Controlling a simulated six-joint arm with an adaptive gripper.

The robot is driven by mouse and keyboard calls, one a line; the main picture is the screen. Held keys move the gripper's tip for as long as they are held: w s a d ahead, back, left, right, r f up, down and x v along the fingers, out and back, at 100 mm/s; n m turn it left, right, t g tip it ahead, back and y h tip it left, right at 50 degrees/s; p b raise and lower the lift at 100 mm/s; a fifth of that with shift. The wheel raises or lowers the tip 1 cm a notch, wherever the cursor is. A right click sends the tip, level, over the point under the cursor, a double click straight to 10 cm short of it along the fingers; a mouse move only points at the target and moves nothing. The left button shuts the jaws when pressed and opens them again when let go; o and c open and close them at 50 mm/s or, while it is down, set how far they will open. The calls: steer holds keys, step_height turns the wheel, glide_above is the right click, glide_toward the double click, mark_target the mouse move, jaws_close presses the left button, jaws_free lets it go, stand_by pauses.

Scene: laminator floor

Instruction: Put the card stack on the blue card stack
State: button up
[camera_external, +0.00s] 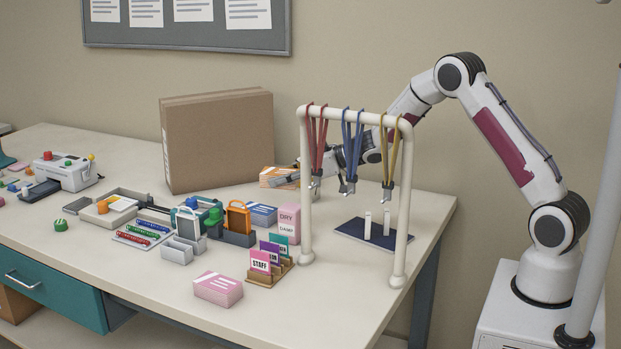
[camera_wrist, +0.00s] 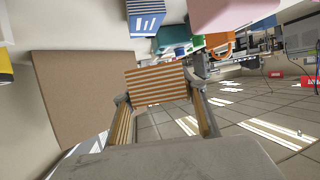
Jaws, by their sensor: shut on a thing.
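An orange-and-white card stack (camera_wrist: 157,84) is held between the two fingers of my gripper (camera_wrist: 158,95) in the wrist view. In the external view the orange stack (camera_external: 273,176) shows in front of the cardboard box, at the tip of my gripper (camera_external: 296,174); whether it touches the table is hard to tell. The blue card stack (camera_external: 262,214) lies on the table nearer the camera, apart from my gripper. It also shows at the top of the wrist view (camera_wrist: 146,18).
A white rack (camera_external: 306,200) with hanging lanyards stands in front of my arm. A large cardboard box (camera_external: 217,140) is behind. A pink DRY/DAMP block (camera_external: 288,222), an orange-handled item (camera_external: 238,217) and badge holder (camera_external: 268,268) crowd the blue stack. A pink card stack (camera_external: 218,289) lies in front.

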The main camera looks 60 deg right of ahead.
mark_target(268, 170)
steer(key=w, duration=0.2)
steer(key=shift+w+d+r+n+y, duration=0.1)
steer(key=shift+w+r+n+y, duration=0.1)
steer(key=shift+w+n+y, duration=0.2)
steer(key=shift+w+r, duration=0.35)
steer(key=shift+w, duration=0.15)
steer(key=shift+w+a+r+n+y, duration=0.25)
steer(key=shift+r+n+y, duration=0.05)
steer(key=shift+r+y, duration=0.15)
steer(key=shift+a, duration=0.15)
steer(key=shift+f+h, duration=0.1)
steer(key=shift+h, duration=0.15)
steer(key=shift+f, duration=3.1)
steer(key=shift+f, duration=1.85)
steer(key=shift+f, duration=0.15)
